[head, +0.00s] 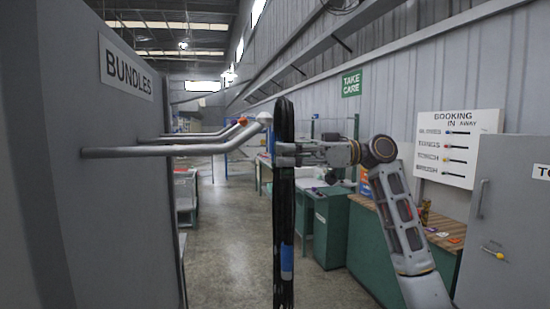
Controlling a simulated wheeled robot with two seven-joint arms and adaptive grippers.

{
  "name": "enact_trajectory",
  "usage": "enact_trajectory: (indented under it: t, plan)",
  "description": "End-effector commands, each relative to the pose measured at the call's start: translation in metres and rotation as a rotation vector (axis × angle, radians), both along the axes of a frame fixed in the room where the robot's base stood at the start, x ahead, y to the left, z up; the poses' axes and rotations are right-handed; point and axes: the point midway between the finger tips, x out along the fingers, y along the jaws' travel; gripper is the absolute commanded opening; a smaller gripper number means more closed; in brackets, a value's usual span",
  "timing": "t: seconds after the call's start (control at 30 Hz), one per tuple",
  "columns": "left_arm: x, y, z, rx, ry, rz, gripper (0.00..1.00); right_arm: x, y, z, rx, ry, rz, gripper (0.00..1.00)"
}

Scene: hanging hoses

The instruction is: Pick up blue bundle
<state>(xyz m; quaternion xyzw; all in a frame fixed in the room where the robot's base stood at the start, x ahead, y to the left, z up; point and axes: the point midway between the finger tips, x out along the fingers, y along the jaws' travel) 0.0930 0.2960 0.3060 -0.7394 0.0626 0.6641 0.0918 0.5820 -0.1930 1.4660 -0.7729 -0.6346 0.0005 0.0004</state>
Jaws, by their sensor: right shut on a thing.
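The bundle is a long black loop of hose with a blue band (286,260) low on it. It hangs upright near the middle of the head view, and its lower end runs down to the frame's bottom edge. My right gripper (287,153) comes in from the right and is shut on the blue bundle at about mid-height. The bundle hides the fingertips in part. The bundle is just right of the white-tipped end of the nearest peg (205,149); I cannot tell whether they touch. My left gripper is out of view.
A grey panel with a BUNDLES sign (126,69) stands close on the left, with pegs sticking out, one orange-tipped. The floor aisle (232,235) is clear.

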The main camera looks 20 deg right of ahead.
Motion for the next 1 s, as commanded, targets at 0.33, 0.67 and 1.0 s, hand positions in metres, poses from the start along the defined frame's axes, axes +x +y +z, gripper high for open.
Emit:
enact_trajectory:
  t: [0.33,0.67,1.0]
  plan:
    - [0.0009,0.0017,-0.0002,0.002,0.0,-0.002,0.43,-0.0007,-0.0039,0.0022,0.003,-0.005,-0.001,0.0]
    - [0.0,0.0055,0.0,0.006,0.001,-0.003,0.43,-0.0006,-0.0037,0.0021,0.002,-0.004,-0.001,0.14]
    - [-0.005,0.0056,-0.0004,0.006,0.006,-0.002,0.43,-0.0007,-0.0036,0.002,0.002,-0.004,-0.001,0.0]
